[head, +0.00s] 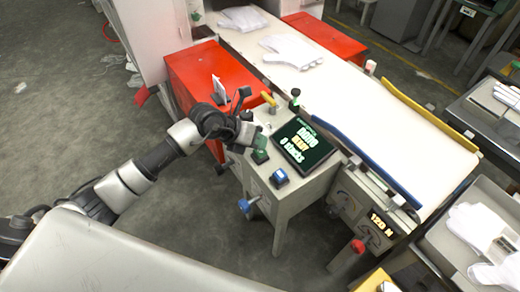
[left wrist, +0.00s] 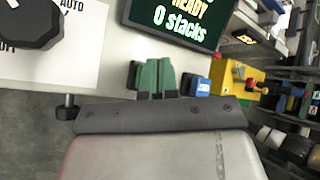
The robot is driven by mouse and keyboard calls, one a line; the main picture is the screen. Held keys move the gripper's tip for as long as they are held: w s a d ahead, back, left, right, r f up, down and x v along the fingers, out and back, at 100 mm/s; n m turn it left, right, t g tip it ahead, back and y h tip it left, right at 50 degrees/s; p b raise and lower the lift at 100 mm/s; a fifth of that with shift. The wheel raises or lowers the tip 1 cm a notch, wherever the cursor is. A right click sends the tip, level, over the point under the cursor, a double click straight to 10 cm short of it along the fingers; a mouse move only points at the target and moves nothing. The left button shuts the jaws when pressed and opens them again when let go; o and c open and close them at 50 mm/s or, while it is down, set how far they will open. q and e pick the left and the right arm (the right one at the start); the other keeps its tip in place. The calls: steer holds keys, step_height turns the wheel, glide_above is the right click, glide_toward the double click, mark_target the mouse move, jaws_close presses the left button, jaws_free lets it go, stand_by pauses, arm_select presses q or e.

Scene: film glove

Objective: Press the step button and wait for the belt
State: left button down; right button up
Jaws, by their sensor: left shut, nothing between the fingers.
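A grey control console (head: 310,186) stands beside the belt (head: 375,125). On its top are a green button (head: 260,156), a blue button (head: 279,177) and a dark screen (head: 303,145) reading "READY" and "0 stacks". I cannot read which button is the step button. My left gripper (head: 250,138) is shut and empty, just above and behind the green button; I cannot tell if it touches. In the left wrist view its green fingertips (left wrist: 156,68) lie together, with the blue button (left wrist: 202,86) to their right and the screen (left wrist: 180,15) above. My right gripper is not in view.
White gloves (head: 291,52) lie in piles on the far belt. Red cabinets (head: 205,75) flank it. A yellow lever (head: 268,99) and a dark knob (head: 294,101) stand at the console's back. Trays with gloves (head: 475,235) are at the right. Floor is open at the left.

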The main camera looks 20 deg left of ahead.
arm_select(q)
steer(key=shift+f+b, duration=0.3)
steer(key=shift+f, duration=0.25)
stand_by(0.5)
steer(key=shift+r+p, duration=0.9)
steer(key=shift+r, duration=0.1)
step_height(320, 180, up, 5)
steer(key=p, duration=0.4)
stand_by(0.6)
